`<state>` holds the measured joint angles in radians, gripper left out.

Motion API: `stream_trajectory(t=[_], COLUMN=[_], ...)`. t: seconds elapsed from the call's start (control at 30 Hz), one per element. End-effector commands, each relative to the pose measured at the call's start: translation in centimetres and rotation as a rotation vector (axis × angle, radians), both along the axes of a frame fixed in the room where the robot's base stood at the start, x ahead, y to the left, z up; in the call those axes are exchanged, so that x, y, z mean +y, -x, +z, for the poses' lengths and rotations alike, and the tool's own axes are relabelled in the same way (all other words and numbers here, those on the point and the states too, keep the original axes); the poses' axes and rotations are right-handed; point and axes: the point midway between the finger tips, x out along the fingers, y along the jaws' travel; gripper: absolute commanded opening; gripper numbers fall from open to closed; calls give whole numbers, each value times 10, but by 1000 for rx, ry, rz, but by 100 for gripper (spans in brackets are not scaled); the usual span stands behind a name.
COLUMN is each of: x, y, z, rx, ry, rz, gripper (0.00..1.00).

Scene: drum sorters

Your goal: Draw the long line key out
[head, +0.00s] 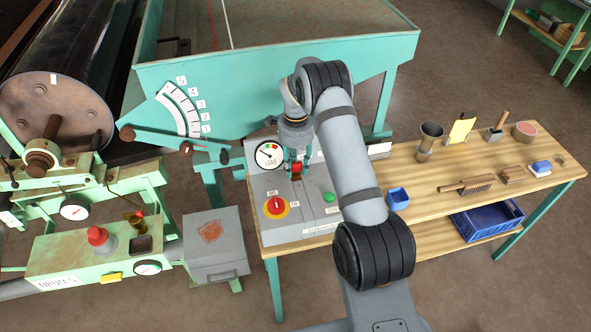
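A grey control box (257,213) stands on the left end of the wooden bench. My gripper (297,171) points down over the back part of its top. A small red piece (297,168) shows at the fingertips; it may be the head of the line key. Its lower part and any shaft are hidden or too small to make out. I cannot tell whether the fingers are closed on it or only around it. A red rotary switch on a yellow disc (276,206), marked OFF and ON, sits in front, with a green button (329,197) to its right.
A round load gauge (268,155) stands close left of my gripper. The green hopper (290,75) rises behind. My forearm crosses the bench. To the right are a blue cup (398,198), a brush (467,187) and a metal beaker (428,138). A blue crate (487,220) sits below.

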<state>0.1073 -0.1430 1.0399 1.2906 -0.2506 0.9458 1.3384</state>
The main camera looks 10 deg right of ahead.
Motion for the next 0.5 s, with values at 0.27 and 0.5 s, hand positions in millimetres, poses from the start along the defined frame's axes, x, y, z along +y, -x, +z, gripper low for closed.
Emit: stream_trajectory(t=[0.27,0.5], x=[0,0], y=[0,0], z=[0,0], rx=[0,0], ry=[0,0], rz=[0,0], gripper=[16,2])
